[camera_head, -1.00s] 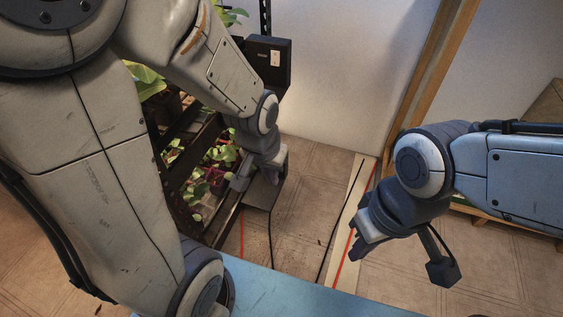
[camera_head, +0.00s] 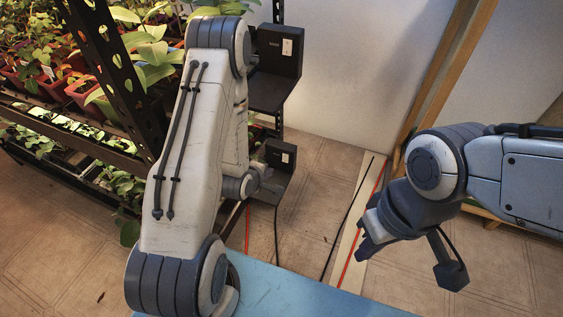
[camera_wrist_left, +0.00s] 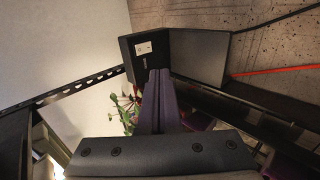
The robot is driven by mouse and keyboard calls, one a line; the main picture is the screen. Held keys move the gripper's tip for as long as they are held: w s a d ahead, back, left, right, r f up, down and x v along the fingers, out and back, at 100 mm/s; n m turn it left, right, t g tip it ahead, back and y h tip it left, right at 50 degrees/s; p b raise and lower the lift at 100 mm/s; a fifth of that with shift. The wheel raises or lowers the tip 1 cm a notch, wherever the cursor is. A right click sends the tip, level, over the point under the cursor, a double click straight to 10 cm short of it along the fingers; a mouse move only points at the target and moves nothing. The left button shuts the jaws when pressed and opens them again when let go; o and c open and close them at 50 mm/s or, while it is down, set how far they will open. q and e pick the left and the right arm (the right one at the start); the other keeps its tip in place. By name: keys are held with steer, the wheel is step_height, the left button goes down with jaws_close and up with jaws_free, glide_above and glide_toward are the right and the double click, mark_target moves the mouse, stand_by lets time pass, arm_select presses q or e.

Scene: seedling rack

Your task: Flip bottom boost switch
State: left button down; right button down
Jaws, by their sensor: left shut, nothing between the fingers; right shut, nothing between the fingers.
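The bottom boost switch box (camera_head: 281,155) is a small black box with a white switch plate, low at the end of the plant rack. In the left wrist view the black box (camera_wrist_left: 143,62) carries its white plate (camera_wrist_left: 144,47) near the top. My left gripper (camera_head: 270,188) is beside the lower box in the head view, partly hidden by my arm. In the wrist view its shut fingers (camera_wrist_left: 158,76) overlap the box's lower part, below the plate; I cannot tell if they touch. My right gripper (camera_head: 369,233) is shut and empty, well to the right.
A similar upper box (camera_head: 280,47) with a white plate sits above on a black bracket. The dark metal rack (camera_head: 118,75) with potted plants fills the left. A black cable and a red line (camera_head: 361,232) run along the floor. Open tiled floor lies between the rack and my right arm.

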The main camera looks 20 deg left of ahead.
arm_select(q)
steer(key=b, duration=0.7)
glide_toward(285, 161)
step_height(285, 161, down, 4)
steer(key=w+b, duration=0.1)
steer(key=w, duration=0.2)
steer(key=shift+w+f, duration=0.15)
steer(key=shift+w, duration=0.2)
steer(key=shift+w+b, duration=0.3)
steer(key=shift+b, duration=0.05)
